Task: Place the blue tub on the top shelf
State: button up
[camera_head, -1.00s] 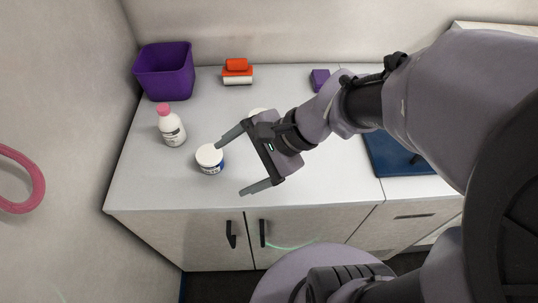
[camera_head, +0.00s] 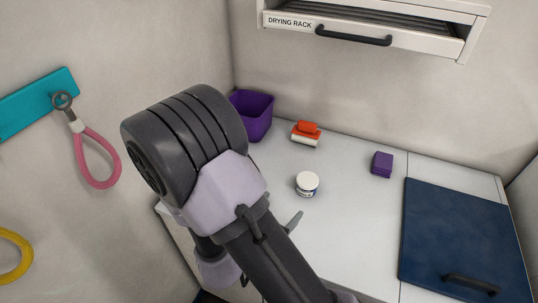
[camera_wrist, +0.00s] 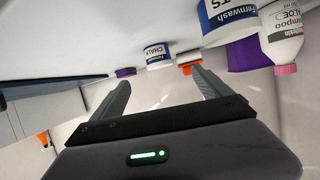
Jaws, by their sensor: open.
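My gripper (camera_wrist: 160,76) is open, with nothing between its fingers in the wrist view. In the head view my arm hides most of it. The wrist picture is upside down. A tub with a broad blue label (camera_wrist: 227,14) is close by, beyond the right finger and cut off by the top edge. A second tub with a white lid and blue band, marked CHALK (camera_wrist: 158,55), stands farther off; a white-lidded tub (camera_head: 307,184) stands on the counter in the head view. My arm hides the nearer tub there. I cannot make out a top shelf.
A white bottle (camera_wrist: 284,35) stands near the broad-labelled tub. A drying rack (camera_head: 375,24) hangs above.

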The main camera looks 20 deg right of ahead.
aim_at(307, 182)
jog(key=shift+s+d+f, duration=0.1)
jog(key=shift+d, duration=0.25)
jog(key=b+x, duration=0.1)
jog(key=x, duration=0.4)
jog(key=b+x, duration=0.1)
jog(key=x, duration=0.5)
jog(key=r+b+x, duration=0.1)
jog(key=x, duration=0.5)
jog(key=shift+d+b, duration=0.2)
jog(key=shift+b, duration=0.1)
jog(key=shift+r, duration=0.15)
jog(key=shift+c, duration=0.2)
